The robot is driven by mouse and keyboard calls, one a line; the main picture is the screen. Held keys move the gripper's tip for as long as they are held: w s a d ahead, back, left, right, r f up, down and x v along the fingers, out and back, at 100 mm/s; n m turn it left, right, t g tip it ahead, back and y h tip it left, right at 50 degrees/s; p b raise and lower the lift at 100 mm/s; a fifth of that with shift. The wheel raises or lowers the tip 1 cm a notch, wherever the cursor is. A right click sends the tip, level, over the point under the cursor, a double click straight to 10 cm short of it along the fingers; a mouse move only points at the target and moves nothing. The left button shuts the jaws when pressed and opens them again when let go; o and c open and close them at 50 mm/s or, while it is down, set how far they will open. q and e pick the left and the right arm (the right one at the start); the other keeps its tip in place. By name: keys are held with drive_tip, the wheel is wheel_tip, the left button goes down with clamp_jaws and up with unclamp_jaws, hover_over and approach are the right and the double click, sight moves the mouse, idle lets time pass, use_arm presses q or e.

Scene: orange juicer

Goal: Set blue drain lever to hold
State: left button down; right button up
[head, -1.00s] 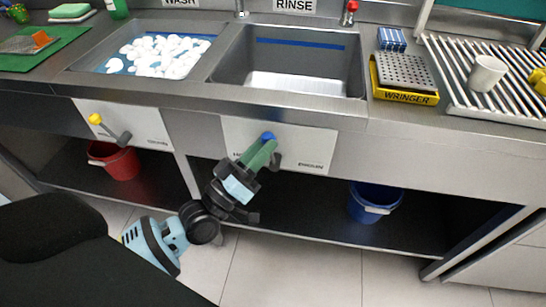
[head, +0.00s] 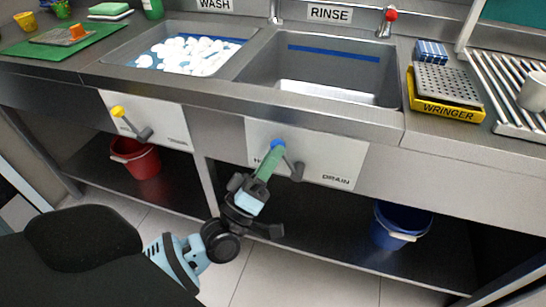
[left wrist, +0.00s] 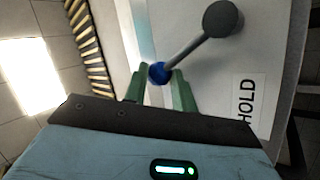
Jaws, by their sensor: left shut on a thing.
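The blue drain lever's blue knob (head: 278,145) is on the white panel (head: 340,160) under the rinse sink. Its grey arm runs from a dark pivot (head: 297,172) up and left, toward the HOLD side; the DRAIN label is to the right. My left gripper (head: 268,160) has its green fingers shut on the knob. In the left wrist view the knob (left wrist: 157,72) sits between the fingertips, with the grey arm leading to the round pivot (left wrist: 220,18) and the HOLD label (left wrist: 250,100) to the right. My right gripper is not in view.
A yellow-knobbed lever (head: 118,112) is on the wash side panel. A red bucket (head: 135,157) and a blue bucket (head: 398,228) stand below the counter. The rinse sink (head: 330,65) is above, with the yellow wringer (head: 445,106) at its right.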

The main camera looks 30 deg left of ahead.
use_arm(q)
drive_tip(key=c, duration=1.1)
unclamp_jaws()
drive_tip(key=shift+s+f, duration=0.1)
drive_tip(key=v, duration=0.7)
drive_tip(key=shift+s+a+f+b, duration=0.15)
drive_tip(key=shift+s+b, duration=0.1)
drive_tip(key=shift+b, duration=0.15)
